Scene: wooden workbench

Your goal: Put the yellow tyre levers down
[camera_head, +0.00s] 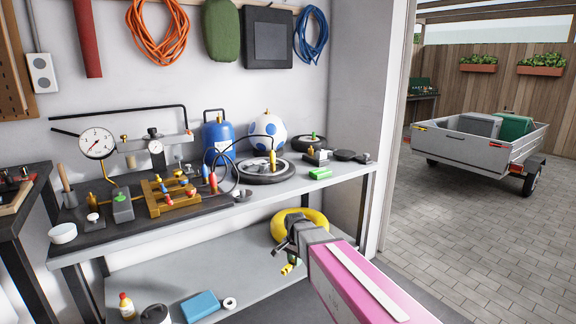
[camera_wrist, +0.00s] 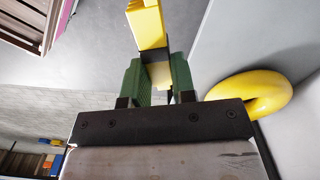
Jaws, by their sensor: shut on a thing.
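The yellow tyre levers (camera_wrist: 147,27) are in my gripper (camera_wrist: 158,78), between its two green fingers in the wrist view. They stick out beyond the fingertips, with a dark band around them near the fingers. In the head view a small yellow end of the levers (camera_head: 288,268) shows just below my gripper (camera_head: 283,250). My gripper is in front of the workbench, lower than its top, near the right end. The held part of the levers is partly hidden by the fingers.
The workbench top (camera_head: 330,179) is crowded at left and centre, with a pressure gauge (camera_head: 97,141) and a blue cylinder (camera_head: 217,138). A yellow ring (camera_head: 318,217) lies behind my gripper. The lower shelf (camera_head: 165,262) has bare room; a blue box (camera_head: 201,306) lies near its front.

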